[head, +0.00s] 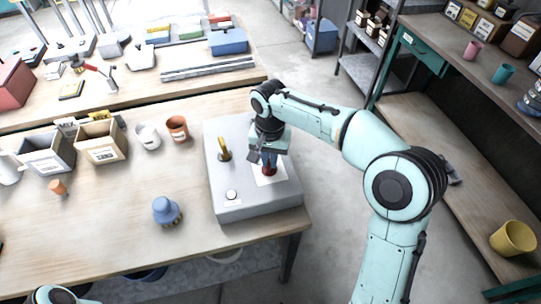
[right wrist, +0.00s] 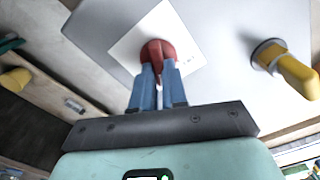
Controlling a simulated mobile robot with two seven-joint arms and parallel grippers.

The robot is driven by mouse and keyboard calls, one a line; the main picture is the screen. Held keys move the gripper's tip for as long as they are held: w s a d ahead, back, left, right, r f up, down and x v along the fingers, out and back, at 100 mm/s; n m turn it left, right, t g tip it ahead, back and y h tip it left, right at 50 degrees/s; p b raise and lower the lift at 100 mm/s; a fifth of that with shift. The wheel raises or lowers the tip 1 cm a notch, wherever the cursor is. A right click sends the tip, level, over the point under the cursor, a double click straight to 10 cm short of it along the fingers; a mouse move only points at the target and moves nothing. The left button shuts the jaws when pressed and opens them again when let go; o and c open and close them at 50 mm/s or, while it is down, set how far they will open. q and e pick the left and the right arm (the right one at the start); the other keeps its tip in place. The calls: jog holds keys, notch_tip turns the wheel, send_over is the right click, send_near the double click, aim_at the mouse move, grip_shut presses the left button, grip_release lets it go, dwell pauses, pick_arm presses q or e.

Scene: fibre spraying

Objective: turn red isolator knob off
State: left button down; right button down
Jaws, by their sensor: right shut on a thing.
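The red isolator knob (head: 269,170) stands on a white square label (head: 271,179) at the right side of a grey panel box (head: 240,193) on the table. My right gripper (head: 268,161) reaches down over the knob. In the right wrist view the blue fingers (right wrist: 158,82) are shut on the red knob (right wrist: 158,50), which partly shows beyond the fingertips. The fingers hide part of the knob in the head view. My left gripper is not in view; only a piece of my left arm shows at the bottom left edge.
A yellow lever (head: 223,148) and a white button (head: 232,194) are on the same box. The yellow lever also shows in the wrist view (right wrist: 290,70). A blue knobbed object (head: 166,209), cups (head: 177,128) and bins (head: 101,143) stand to the left. The table's front is mostly clear.

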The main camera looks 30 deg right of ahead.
jog(key=n, duration=0.2)
jog(key=n+p, duration=0.1)
jog(key=shift+w+a+r+n, duration=0.1)
jog(key=shift+a+n, duration=0.05)
jog(key=shift+n, duration=0.25)
jog(key=n+p, duration=0.1)
jog(key=n, duration=0.2)
jog(key=shift+a+n, duration=0.15)
jog(key=shift+n, duration=0.15)
jog(key=n+p, duration=0.1)
jog(key=n, duration=0.2)
jog(key=shift+a, duration=0.1)
pick_arm(q)
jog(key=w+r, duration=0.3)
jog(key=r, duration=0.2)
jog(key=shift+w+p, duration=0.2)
jog(key=shift+p, duration=0.2)
pick_arm(e)
jog(key=shift+a+n, duration=0.1)
jog(key=shift+n, duration=1.3)
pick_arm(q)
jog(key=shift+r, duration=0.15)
pick_arm(e)
jog(key=shift+n, duration=0.3)
jog(key=c, duration=1.2)
grip_release()
jog(key=shift+o, duration=0.2)
